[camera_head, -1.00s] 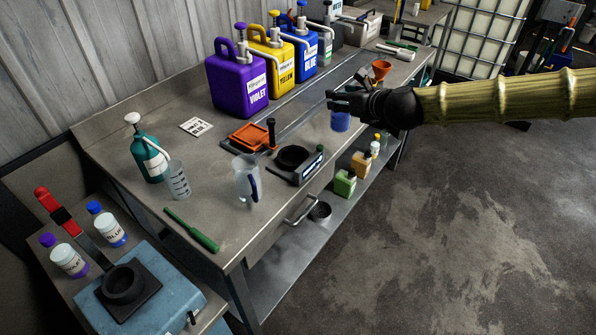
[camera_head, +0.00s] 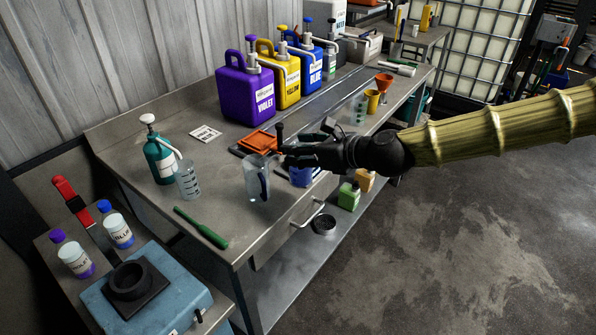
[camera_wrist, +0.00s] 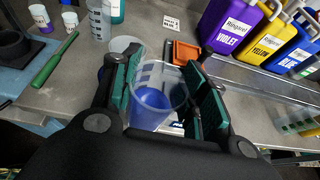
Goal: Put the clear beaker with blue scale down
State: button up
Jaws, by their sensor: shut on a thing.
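My gripper (camera_head: 296,157) is shut on the clear beaker with blue scale (camera_wrist: 152,100). In the wrist view the beaker stands between the two green finger pads, with blue marks on its wall and blue liquid inside. In the head view its blue lower part (camera_head: 303,177) shows below my gripper, over the front of the bench. Whether its base touches anything is hidden.
A clear jug (camera_head: 256,180) with a blue handle stands close left of the held beaker. Another clear beaker (camera_head: 188,182), a teal bottle (camera_head: 158,160) and a green tool (camera_head: 202,228) are farther left. An orange tray (camera_head: 258,142) lies behind. Bare bench (camera_head: 225,205) shows at front left.

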jog(key=shift+s+a+f+g, duration=0.1)
jog(key=shift+s+g, duration=0.05)
jog(key=shift+s, duration=0.3)
jog(key=shift+s+f+g, duration=0.1)
jog(key=shift+s+g, duration=0.05)
jog(key=shift+s, duration=0.25)
jog(key=w+f+p, duration=0.2)
jog(key=w, duration=0.5)
jog(key=w+f+p, duration=0.2)
jog(key=w+f, duration=0.1)
jog(key=w, duration=0.5)
jog(key=shift+w, duration=0.25)
jog(key=shift+f, duration=0.2)
jog(key=o, duration=1)
jog(key=shift+o, duration=0.4)
